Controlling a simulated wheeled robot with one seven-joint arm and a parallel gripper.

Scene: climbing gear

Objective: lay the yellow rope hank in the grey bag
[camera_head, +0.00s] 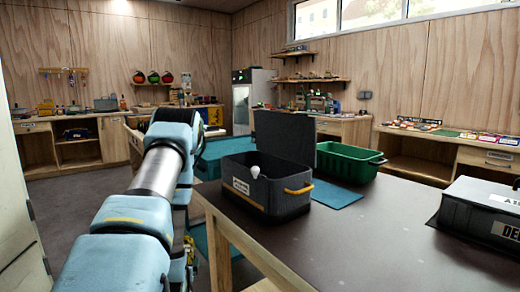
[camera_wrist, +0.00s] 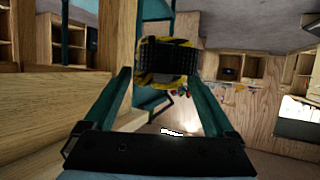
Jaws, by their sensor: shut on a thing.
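The yellow rope hank (camera_wrist: 148,78), with a broad black band around its middle, is held between the fingertips of my gripper (camera_wrist: 163,76) in the wrist view. The grey bag (camera_head: 284,195) is a dark, box-shaped bag with a yellow handle and a white label. It stands on the table in the head view with its lid up at the back. A small white rounded thing (camera_head: 255,171) shows at its opening; the rest of its inside is hidden. My arm fills the left foreground, left of the table and bag. My gripper and the hank cannot be made out clearly there.
A green crate (camera_head: 345,163) stands behind the bag to the right, beside a flat teal mat (camera_head: 336,194). A dark labelled case (camera_head: 484,217) sits at the table's right. The table's front middle (camera_head: 345,245) is bare. Workbenches line the walls.

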